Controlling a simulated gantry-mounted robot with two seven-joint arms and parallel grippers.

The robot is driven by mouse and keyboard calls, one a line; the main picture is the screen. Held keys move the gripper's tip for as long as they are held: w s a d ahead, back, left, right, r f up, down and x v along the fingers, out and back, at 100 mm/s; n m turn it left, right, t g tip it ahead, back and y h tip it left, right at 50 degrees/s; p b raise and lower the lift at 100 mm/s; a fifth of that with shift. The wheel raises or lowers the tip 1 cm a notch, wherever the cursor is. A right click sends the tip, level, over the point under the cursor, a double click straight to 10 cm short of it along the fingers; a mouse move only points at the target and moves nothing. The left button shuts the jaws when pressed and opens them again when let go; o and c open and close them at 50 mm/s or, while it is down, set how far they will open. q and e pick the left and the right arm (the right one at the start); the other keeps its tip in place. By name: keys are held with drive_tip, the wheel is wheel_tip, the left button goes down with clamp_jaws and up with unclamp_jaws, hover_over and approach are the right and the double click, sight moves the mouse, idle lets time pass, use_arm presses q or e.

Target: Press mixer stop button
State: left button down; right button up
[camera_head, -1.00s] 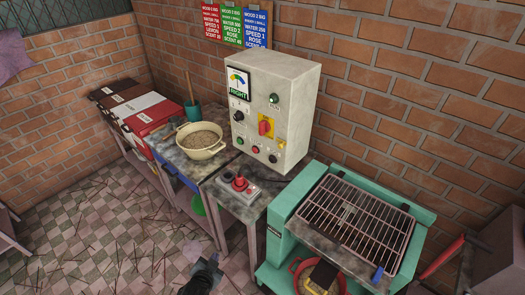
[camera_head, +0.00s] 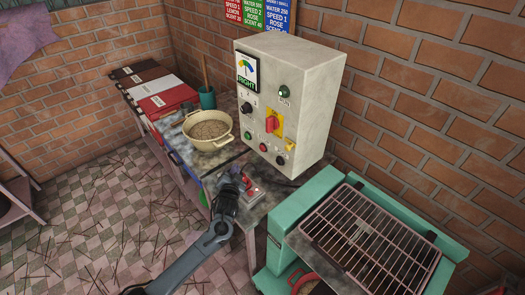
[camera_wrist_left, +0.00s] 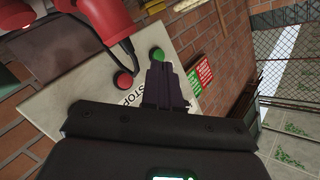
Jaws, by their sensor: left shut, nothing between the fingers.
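The grey-white control box (camera_head: 290,70) stands at the back of the table. A green button (camera_head: 249,134), a red button (camera_head: 263,147) and a black knob (camera_head: 280,160) sit low on its front face. My left gripper (camera_head: 240,174) is in front of and below this face, beside the red control unit (camera_head: 254,192) on the table. In the left wrist view, the gripper's shut, empty fingers (camera_wrist_left: 166,76) point towards a pale panel (camera_wrist_left: 65,110). A red button (camera_wrist_left: 123,80) near STOP lettering and a green button (camera_wrist_left: 157,54) show on it. Contact cannot be told.
A large red part (camera_wrist_left: 95,20) with a dark attachment is close in the left wrist view. A cream pot (camera_head: 208,144) stands left of the control box. A teal frame with a wire rack (camera_head: 375,240) stands to the right.

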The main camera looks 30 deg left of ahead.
sight(262, 148)
use_arm(q)
drive_tip(key=shift+w+r, duration=0.7)
drive_tip(key=shift+r, duration=0.15)
drive_tip(key=shift+s, duration=0.1)
drive_tip(key=shift+d+f, duration=0.1)
drive_tip(key=shift+w+d+f+b, duration=0.1)
drive_tip(key=shift+w+d+b, duration=0.05)
drive_tip(key=shift+w+b, duration=0.55)
drive_tip(key=w+d+b, duration=0.2)
drive_tip(key=w+b, duration=0.4)
drive_tip(key=w, duration=0.1)
drive_tip(key=shift+w, duration=0.1)
